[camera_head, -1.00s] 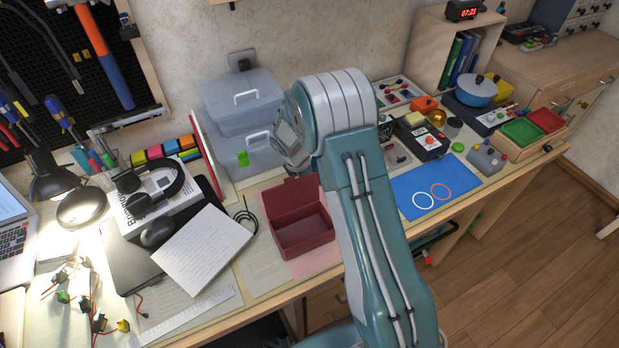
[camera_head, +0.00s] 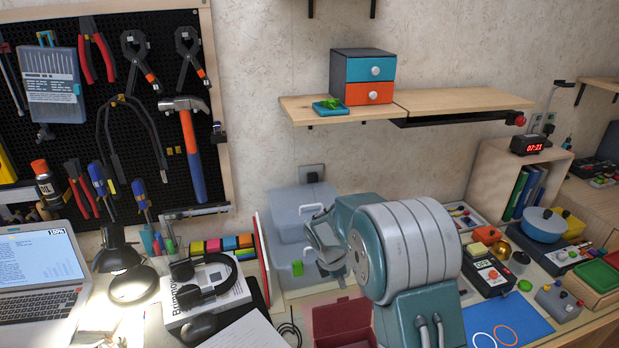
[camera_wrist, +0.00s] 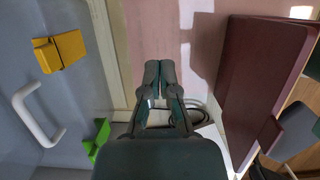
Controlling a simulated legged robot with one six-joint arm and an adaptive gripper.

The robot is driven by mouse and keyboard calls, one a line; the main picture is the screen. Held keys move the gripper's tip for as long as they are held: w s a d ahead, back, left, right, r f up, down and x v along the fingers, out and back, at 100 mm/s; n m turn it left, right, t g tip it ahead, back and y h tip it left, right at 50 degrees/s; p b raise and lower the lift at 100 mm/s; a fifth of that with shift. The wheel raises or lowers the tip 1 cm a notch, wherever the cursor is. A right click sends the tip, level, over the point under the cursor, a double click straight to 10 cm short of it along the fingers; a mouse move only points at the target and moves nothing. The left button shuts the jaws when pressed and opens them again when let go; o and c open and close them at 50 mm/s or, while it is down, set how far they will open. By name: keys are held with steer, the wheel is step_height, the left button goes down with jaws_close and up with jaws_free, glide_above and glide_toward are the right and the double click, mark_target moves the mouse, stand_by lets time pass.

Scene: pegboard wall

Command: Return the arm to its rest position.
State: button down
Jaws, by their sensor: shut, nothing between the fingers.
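My arm (camera_head: 410,250) stands folded in the head view, with its elbow large in front of the bench. Its wrist end points down beside the grey storage bins; the fingertips cannot be made out there. In the wrist view my gripper (camera_wrist: 159,72) is shut and empty, its two fingers together over a pink surface (camera_wrist: 155,30). A dark red box (camera_wrist: 255,80) stands to the right of the fingers, apart from them. In the head view the red box (camera_head: 340,322) is partly hidden behind my arm.
Grey-blue bins (camera_head: 301,206) stand against the wall, close to my wrist; a bin's white handle (camera_wrist: 38,115) shows in the wrist view. A wooden shelf (camera_head: 450,101) with a small drawer unit (camera_head: 362,76) hangs above. Headphones (camera_head: 203,275) and an open laptop (camera_head: 40,270) lie left.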

steer(key=s+d+r+m+t+y, duration=0.25)
steer(key=s+r+m, duration=0.75)
steer(key=r, duration=0.6)
steer(key=s+r+m+t, duration=0.1)
steer(key=s+r+m, duration=0.2)
steer(key=s, duration=0.7)
steer(key=s+r+m+t, duration=0.1)
steer(key=s+r+m, duration=0.2)
steer(key=s+m, duration=0.4)
steer(key=s+y, duration=0.1)
steer(key=s, duration=0.2)
steer(key=shift+d, duration=0.4)
